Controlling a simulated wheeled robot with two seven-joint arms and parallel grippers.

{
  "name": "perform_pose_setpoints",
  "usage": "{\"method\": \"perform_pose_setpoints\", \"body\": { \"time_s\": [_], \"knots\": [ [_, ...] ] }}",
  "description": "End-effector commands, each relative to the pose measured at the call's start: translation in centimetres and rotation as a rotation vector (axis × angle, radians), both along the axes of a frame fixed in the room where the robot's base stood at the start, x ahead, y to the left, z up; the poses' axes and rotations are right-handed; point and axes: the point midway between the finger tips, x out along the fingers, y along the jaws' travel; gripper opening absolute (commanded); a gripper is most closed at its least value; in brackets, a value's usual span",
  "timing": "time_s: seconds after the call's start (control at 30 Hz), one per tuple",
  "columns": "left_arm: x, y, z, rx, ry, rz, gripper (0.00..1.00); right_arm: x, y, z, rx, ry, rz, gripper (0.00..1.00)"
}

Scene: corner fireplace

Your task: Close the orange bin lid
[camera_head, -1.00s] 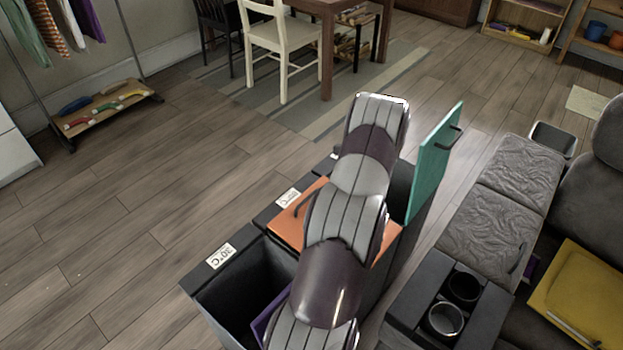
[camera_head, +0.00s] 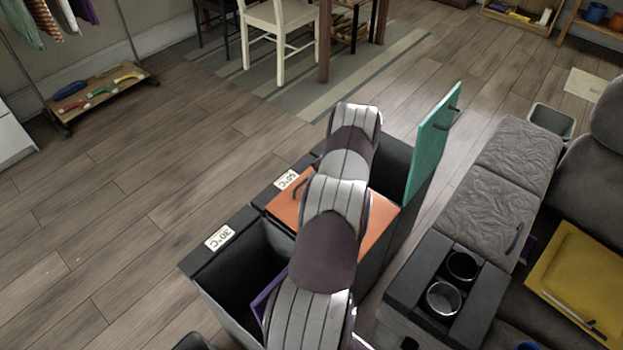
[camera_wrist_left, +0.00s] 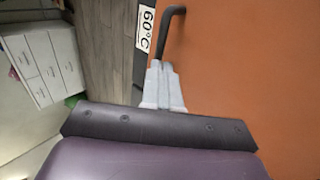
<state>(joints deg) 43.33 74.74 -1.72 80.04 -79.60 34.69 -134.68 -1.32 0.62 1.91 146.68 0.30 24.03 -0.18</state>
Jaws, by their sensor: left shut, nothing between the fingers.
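The orange lid (camera_head: 375,228) lies flat across the top of the middle bin, level with its rim as far as I can see. Its dark handle (camera_head: 303,187) is at the left edge, beside the 60°C label. My left arm crosses over the lid and hides its middle; the gripper itself is hidden behind the arm in the head view. In the left wrist view my left gripper (camera_wrist_left: 160,68) is shut and empty, with its tips close to the handle (camera_wrist_left: 172,20) over the orange lid (camera_wrist_left: 250,70). I cannot tell whether they touch. My right gripper is not in view.
The near 30°C bin (camera_head: 235,290) is open, with a purple lid (camera_head: 262,300) at its right side. The far bin's teal lid (camera_head: 432,145) stands upright. A grey sofa (camera_head: 515,150) and a cup-holder console (camera_head: 415,275) are at right. The floor at left is clear.

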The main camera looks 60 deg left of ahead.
Motion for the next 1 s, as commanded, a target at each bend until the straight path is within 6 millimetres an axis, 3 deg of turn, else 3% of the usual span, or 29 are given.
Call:
{"method": "perform_pose_setpoints", "body": {
  "time_s": [0.2, 0.57, 0.83, 1.0],
  "knots": [
    [-0.4, 1.3, -1.8, -0.001, -0.001, 0.001, 0.00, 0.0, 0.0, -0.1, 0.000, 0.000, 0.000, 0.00],
    [-0.5, 1.6, -2.0, 0.000, -0.001, 0.001, 0.00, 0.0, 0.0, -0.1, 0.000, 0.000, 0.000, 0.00],
    [-0.7, 2.3, -5.2, 0.000, 0.000, 0.002, 0.00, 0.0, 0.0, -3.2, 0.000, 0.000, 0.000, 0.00],
    [-0.8, 2.5, -5.1, -0.001, 0.000, 0.000, 0.00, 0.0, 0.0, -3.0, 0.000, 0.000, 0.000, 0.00]
  ]
}}
